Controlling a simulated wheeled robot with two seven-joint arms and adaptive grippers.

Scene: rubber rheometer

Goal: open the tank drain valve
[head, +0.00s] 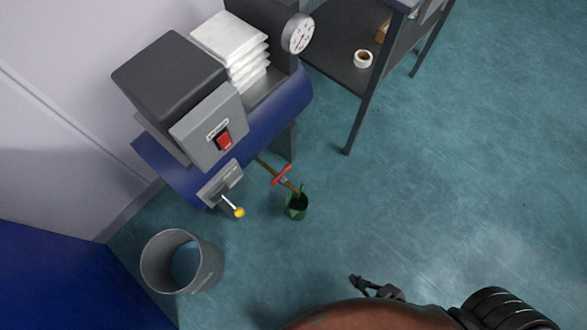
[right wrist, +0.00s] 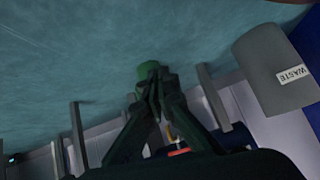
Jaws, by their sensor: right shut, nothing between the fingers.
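The drain valve's red handle (head: 282,175) sits on a thin brass pipe that comes out from under the blue tank (head: 265,110). The handle lies crosswise to the pipe. A green container (head: 296,206) stands on the floor below the pipe's end. My right gripper (head: 355,283) is apart from the valve, to its lower right in the head view. In the right wrist view its fingers (right wrist: 152,88) are closed together and empty. Beyond them show the green container (right wrist: 148,68) and a bit of red (right wrist: 178,152), partly hidden by the gripper. My left gripper is not in view.
A lever with a yellow knob (head: 239,212) sticks out left of the valve. A grey waste bin (head: 205,275) stands at lower left. A dark shelf table (head: 340,75) with a tape roll (head: 363,59) is at the upper right. The floor right of the valve is clear.

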